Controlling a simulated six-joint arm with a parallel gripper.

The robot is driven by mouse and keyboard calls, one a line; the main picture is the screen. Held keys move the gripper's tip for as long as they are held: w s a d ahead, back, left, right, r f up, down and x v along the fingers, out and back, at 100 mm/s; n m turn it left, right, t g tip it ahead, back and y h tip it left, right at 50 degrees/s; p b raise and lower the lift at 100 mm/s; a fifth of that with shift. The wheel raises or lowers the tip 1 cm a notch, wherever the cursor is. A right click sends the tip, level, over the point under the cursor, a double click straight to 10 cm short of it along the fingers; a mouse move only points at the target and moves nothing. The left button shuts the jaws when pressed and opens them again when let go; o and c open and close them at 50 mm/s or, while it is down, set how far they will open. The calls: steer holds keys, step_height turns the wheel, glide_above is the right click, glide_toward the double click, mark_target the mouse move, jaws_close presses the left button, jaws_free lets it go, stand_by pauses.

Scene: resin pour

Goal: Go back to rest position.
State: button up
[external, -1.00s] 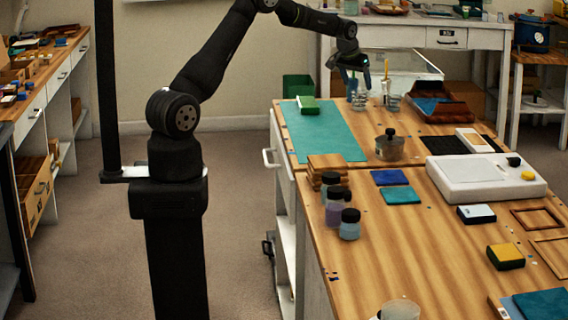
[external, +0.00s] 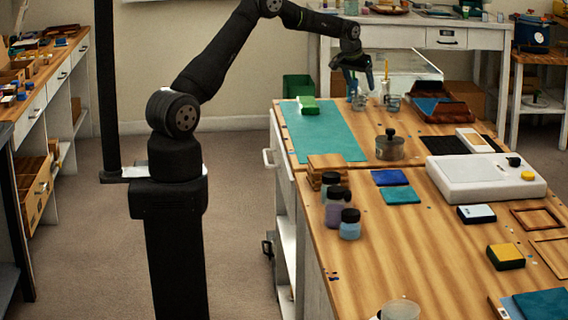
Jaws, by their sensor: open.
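My gripper (external: 354,84) is at the far end of the workbench, pointing down. Its fingers are apart, and I see nothing held between them. Small clear cups (external: 359,102) stand on the bench just below the gripper. Another clear cup (external: 393,103) stands to their right. A thin orange stick (external: 386,70) stands upright near the cups. My arm reaches over from the left, so the cups are partly hard to make out at this size.
A teal mat (external: 325,135) with a green block (external: 308,104) lies left of the cups. A brown tray (external: 443,108) and a lidded glass pot (external: 390,147) are nearby. Black-capped jars (external: 338,208) and a white scale (external: 475,180) stand nearer. The air above the bench's middle is clear.

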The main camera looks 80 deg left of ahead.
mark_target(359, 91)
steer(key=shift+f, duration=0.6)
step_height(359, 91, down, 3)
steer(key=shift+r, duration=0.1)
steer(key=v, duration=1.2)
steer(key=x, duration=1.2)
steer(key=w+d+r, duration=0.2)
steer(key=d+r, duration=0.9)
steer(key=w+d+m+t+h, duration=0.1)
steer(key=w+d+m, duration=0.3)
steer(key=d, duration=0.8)
steer(key=w+d+m+h, duration=0.15)
steer(key=w+d, duration=0.45)
steer(key=d, duration=0.7)
steer(key=s+d+m+h, duration=0.1)
steer(key=d+m, duration=0.5)
steer(key=d, duration=1.5)
steer(key=s+d+m+h, duration=0.1)
steer(key=d+m, duration=0.4)
steer(key=d, duration=1.6)
steer(key=shift+s+d+f+m+g+h, duration=0.2)
steer(key=shift+s+d+m+g+h, duration=0.15)
steer(key=shift+h, duration=0.4)
